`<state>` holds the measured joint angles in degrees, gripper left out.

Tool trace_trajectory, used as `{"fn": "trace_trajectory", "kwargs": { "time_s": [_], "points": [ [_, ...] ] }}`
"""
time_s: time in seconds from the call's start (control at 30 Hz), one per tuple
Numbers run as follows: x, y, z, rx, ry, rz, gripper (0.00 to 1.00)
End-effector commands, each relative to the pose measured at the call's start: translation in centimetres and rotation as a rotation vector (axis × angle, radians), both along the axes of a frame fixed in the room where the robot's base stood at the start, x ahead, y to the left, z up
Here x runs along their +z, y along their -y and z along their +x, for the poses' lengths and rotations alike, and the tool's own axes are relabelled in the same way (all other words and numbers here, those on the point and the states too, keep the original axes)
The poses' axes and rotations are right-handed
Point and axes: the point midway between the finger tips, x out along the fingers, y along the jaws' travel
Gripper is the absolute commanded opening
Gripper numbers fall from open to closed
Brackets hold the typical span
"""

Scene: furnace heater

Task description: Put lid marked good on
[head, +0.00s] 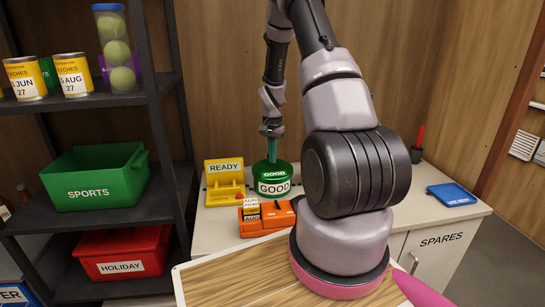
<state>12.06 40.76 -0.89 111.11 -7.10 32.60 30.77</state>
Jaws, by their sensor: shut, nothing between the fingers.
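A green lid marked GOOD (273,174) sits on top of a green canister with a white GOOD label (273,188) on the counter. The lid looks level on the canister; I cannot tell whether it is fully seated. My gripper (272,158) points straight down over the lid, with its teal fingers shut and empty. The fingertips are at or just above the lid's top; I cannot tell if they touch it.
A yellow READY holder (225,182) stands left of the canister. An orange device (266,218) with a date label is in front. A flat blue item (452,194) lies at the counter's right. A dark shelf (165,130) with cans and bins stands left.

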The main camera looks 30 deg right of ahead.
Motion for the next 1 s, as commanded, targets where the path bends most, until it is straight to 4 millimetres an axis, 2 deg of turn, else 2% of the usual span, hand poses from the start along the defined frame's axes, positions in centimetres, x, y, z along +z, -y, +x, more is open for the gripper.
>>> {"fn": "trace_trajectory", "kwargs": {
  "time_s": [0.27,0.6,1.0],
  "points": [
    [0.8,0.0,0.0,0.0,0.001,0.0,0.0],
    [3.9,0.0,0.0,0.0,0.001,0.0,0.0],
    [4.0,0.0,0.0,0.0,0.0,0.0,0.0]
  ]
}}
